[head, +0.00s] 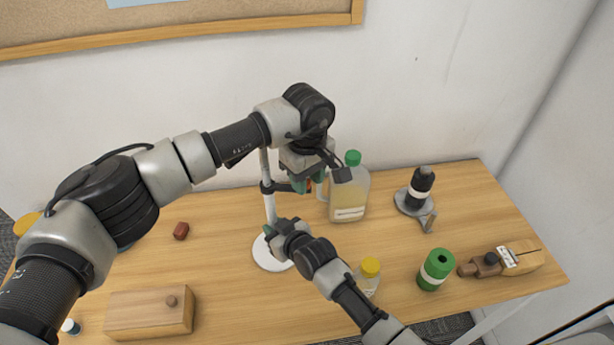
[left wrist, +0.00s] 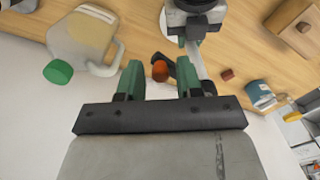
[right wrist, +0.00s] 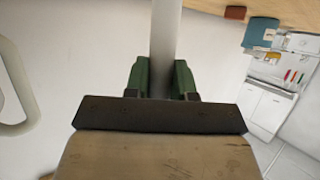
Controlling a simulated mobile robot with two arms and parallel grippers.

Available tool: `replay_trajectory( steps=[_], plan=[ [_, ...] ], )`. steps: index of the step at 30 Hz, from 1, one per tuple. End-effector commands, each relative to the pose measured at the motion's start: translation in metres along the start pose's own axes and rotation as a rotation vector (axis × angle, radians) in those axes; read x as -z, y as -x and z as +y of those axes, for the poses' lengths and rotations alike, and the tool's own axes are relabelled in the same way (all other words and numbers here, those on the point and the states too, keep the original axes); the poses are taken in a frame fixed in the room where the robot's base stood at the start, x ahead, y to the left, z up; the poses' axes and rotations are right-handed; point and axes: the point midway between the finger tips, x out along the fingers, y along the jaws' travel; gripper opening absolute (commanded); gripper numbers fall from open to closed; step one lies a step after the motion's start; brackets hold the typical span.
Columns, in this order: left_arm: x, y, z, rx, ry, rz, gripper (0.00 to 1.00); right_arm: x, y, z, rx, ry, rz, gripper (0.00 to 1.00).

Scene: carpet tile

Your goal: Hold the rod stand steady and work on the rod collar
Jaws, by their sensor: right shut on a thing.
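The rod stand has a round white base (head: 268,256) on the table and an upright pale rod (head: 269,208). A black rod collar (head: 267,187) sits around the rod, with a dark arm reaching right to an orange-red knob (left wrist: 160,71). My left gripper (head: 304,185) is open at the knob; in the left wrist view the knob lies between the green fingers (left wrist: 159,80), apart from both. My right gripper (head: 270,229) is shut on the rod low down, below the collar. The rod (right wrist: 166,40) runs between its fingers (right wrist: 161,80) in the right wrist view.
A jug with a green cap (head: 348,197) stands just behind and right of my left gripper. A wooden box (head: 150,314) and red block (head: 181,231) are left.

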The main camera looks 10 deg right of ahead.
Motion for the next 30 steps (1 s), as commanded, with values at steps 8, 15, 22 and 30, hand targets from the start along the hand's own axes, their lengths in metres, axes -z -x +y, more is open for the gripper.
replay_trajectory(
  steps=[8,15,22,30],
  plan=[
    [0.000,0.000,0.000,0.001,0.001,0.001,0.44,-0.001,0.000,0.000,0.000,0.000,-0.001,0.08],
    [0.001,0.020,0.000,-0.001,0.001,0.003,0.44,-0.001,0.000,0.000,0.000,0.000,-0.001,0.08],
    [0.001,0.070,0.000,-0.002,0.000,0.004,0.44,-0.001,0.000,0.000,0.000,0.000,-0.001,0.08],
    [0.000,0.112,0.000,0.000,0.000,0.002,0.44,-0.001,0.000,0.000,0.000,0.000,-0.001,0.08]
  ],
)
